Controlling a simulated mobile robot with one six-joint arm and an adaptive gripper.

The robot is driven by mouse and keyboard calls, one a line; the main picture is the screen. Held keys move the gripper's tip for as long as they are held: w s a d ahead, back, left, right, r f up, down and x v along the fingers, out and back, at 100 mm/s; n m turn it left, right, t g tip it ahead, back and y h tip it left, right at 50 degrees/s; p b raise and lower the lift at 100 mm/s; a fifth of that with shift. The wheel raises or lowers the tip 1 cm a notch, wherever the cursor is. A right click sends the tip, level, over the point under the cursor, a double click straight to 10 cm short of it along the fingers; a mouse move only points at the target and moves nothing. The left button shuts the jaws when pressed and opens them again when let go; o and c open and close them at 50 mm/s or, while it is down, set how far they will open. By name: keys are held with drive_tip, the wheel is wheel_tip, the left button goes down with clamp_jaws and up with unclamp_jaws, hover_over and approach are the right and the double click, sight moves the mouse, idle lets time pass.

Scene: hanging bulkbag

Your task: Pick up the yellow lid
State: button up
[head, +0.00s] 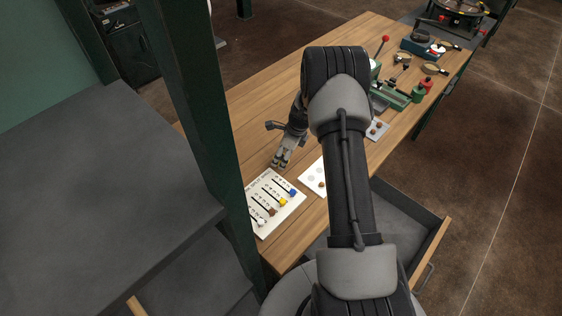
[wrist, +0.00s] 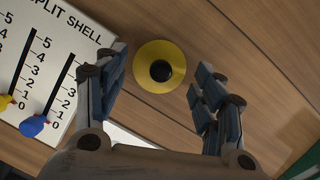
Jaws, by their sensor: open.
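The yellow lid (wrist: 145,61) is a round yellow disc with a black knob at its centre. It lies on the wooden bench in the wrist view. My gripper (wrist: 160,75) is open, with one finger to the left of the lid and one to the right. The fingers look apart from the lid, and the height gap cannot be told. In the head view my gripper (head: 281,161) points down over the bench just beyond the slider board. I cannot make out the lid there; my gripper seems to hide it.
A white slider board (head: 262,226) with coloured knobs lies close to my gripper; it also shows in the wrist view (wrist: 60,30). A white card (head: 312,182) lies nearby. Green post (head: 185,100) and grey shelf (head: 90,190) stand left. Tools crowd the bench's far end. A drawer (head: 400,215) is open.

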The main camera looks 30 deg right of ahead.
drive_tip(key=shift+w+a+f, duration=0.15)
drive_tip(key=shift+w+f, duration=0.05)
drive_tip(key=shift+f, duration=0.4)
drive_tip(key=shift+r, duration=0.1)
drive_tip(key=shift+c, duration=0.3)
drive_tip(key=c, duration=0.6)
